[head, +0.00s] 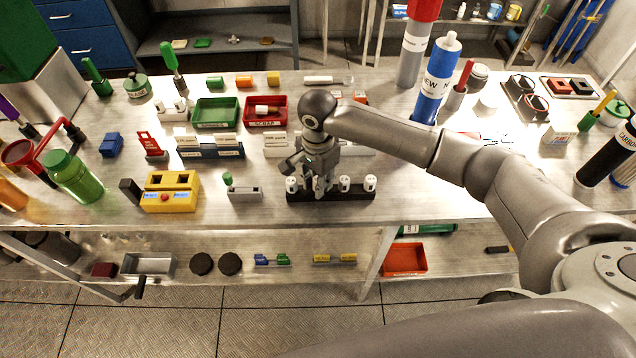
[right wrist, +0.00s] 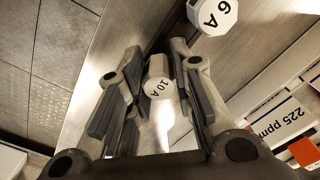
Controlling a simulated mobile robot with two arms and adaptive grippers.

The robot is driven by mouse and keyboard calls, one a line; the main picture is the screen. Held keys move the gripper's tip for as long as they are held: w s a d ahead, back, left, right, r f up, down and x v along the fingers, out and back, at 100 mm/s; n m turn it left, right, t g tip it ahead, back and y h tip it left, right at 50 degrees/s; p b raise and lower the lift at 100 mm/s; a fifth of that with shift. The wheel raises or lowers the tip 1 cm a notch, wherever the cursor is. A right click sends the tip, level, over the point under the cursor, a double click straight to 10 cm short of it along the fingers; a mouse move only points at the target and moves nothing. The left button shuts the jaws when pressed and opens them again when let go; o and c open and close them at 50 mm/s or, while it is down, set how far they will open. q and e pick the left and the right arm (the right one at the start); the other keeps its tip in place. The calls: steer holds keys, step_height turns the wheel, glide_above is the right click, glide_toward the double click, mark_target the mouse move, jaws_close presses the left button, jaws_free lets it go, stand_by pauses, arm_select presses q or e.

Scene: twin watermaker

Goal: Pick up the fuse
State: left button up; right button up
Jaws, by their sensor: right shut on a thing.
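The black fuse rack (head: 362,193) lies near the front edge of the bench, with white fuses standing in it. One fuse (head: 291,184) is left of my right gripper (head: 320,188), and two more, a nearer one (head: 344,183) and an end one (head: 370,183), are right of it. My right gripper is over the rack, pointing down. In the right wrist view its fingers are shut on a white fuse marked 10 A (right wrist: 158,84). A fuse marked 6 A (right wrist: 211,14) stands apart from the fingers. Whether the held fuse is clear of its socket is hidden. My left gripper is not in view.
A grey block with a green knob (head: 243,192) and a yellow box (head: 170,195) stand left of the rack. Labelled holders (head: 282,147) and a red tray (head: 264,112) are behind. The bench right of the rack is mostly clear, under my right arm.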

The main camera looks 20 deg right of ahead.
steer(key=shift+r+b, duration=0.3)
steer(key=shift+r, duration=0.35)
steer(key=s+d+r, duration=0.1)
steer(key=s+r, duration=1)
steer(key=s, duration=0.3)
steer(key=shift+r+b, duration=0.2)
steer(key=shift+b, duration=0.25)
